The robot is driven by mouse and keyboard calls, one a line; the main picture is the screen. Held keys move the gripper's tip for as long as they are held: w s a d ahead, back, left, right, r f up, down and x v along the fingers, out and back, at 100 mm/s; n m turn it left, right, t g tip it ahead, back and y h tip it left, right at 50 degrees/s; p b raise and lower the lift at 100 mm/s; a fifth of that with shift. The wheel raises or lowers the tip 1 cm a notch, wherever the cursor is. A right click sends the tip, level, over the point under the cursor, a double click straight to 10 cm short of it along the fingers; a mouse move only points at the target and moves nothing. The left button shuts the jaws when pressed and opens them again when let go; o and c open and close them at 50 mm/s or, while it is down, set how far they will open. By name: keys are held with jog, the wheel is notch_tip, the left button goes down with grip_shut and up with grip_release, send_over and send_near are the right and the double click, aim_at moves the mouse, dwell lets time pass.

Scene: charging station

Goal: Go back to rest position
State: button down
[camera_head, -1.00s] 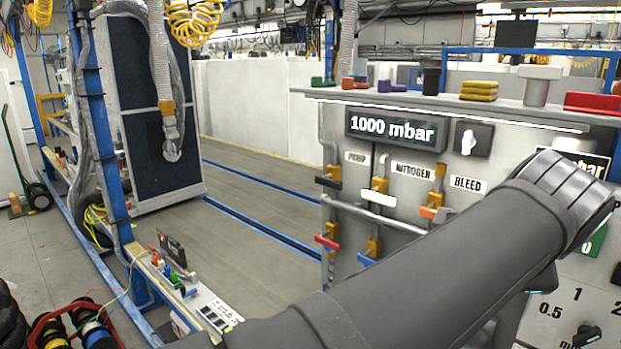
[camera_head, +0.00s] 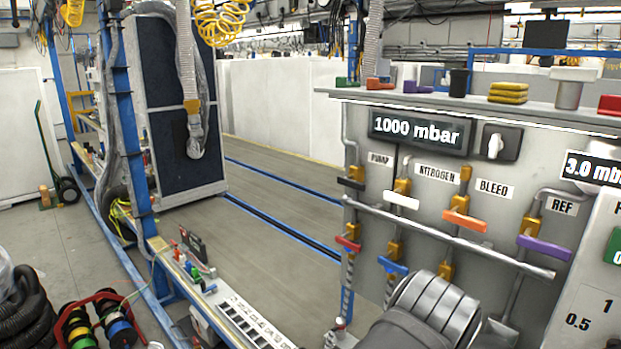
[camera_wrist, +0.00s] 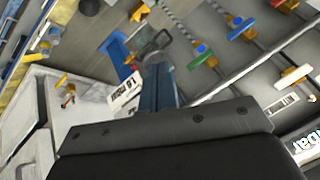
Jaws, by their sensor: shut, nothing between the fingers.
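My gripper (camera_wrist: 160,88) shows in the wrist view as narrow bluish-grey fingers beyond the dark wrist housing. It is shut and holds nothing. In the head view only a dark grey rounded link of my arm shows at the bottom right, in front of the lower panel. The gripper itself is out of the head view.
The charging panel (camera_head: 450,215) stands at the right, with a 1000 mbar display (camera_head: 416,131) and several coloured valve handles, including an orange one (camera_head: 465,221) and a purple one (camera_head: 544,248). Cable reels (camera_head: 95,325) lie at the lower left. The middle floor (camera_head: 275,200) is clear.

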jog(key=s+a+f+n, duration=0.2)
jog(key=a+f+n, duration=0.1)
jog(key=a+f, duration=0.1)
jog(key=shift+a+f+y, duration=0.25)
jog(key=shift+f+y, duration=0.05)
jog(key=shift+f, duration=0.4)
